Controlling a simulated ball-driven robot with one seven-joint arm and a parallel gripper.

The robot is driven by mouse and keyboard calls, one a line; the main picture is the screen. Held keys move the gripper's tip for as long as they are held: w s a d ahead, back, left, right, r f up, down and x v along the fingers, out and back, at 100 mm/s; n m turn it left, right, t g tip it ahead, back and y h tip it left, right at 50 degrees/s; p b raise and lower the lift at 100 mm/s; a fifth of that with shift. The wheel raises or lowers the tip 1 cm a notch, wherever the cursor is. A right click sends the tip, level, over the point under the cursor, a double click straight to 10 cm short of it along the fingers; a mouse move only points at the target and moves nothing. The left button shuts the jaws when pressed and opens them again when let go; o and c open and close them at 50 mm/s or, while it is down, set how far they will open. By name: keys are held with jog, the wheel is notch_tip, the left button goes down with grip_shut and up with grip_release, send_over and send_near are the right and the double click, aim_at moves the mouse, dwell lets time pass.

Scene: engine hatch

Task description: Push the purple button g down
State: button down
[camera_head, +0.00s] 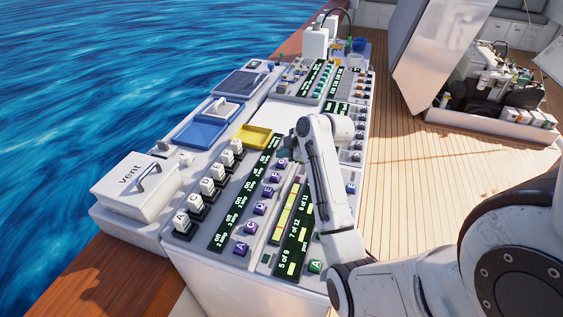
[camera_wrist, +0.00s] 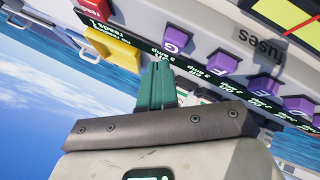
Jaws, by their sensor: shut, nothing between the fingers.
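The purple button G (camera_wrist: 176,39) stands on the white panel in the wrist view, at the end of a row beside purple buttons F (camera_wrist: 222,63) and E (camera_wrist: 260,84). My gripper (camera_wrist: 158,72) is shut and empty, its teal fingertips pressed together just below button G in the picture. I cannot tell whether the tips touch the panel or button; G does not look covered by them. In the head view the purple row (camera_head: 259,208) runs up the console toward my arm's end, which largely hides the gripper.
A yellow tray (camera_head: 255,137) lies near the row's far end; it also shows in the wrist view (camera_wrist: 112,48). White lettered switches (camera_head: 206,187) line the left side. A white vent box (camera_head: 135,185) and blue tray (camera_head: 202,131) stand left. Open deck lies right.

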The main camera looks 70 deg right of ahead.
aim_at(284, 163)
jog(key=shift+f, duration=0.4)
jog(key=shift+f+b, duration=0.65)
jog(key=shift+f, duration=0.15)
dwell(0.9)
dwell(0.3)
jog(key=shift+r+p, duration=1.05)
jog(key=shift+r, duration=0.15)
jog(key=shift+r, duration=0.15)
notch_tip(284, 163, up, 5)
jog(key=p, duration=0.4)
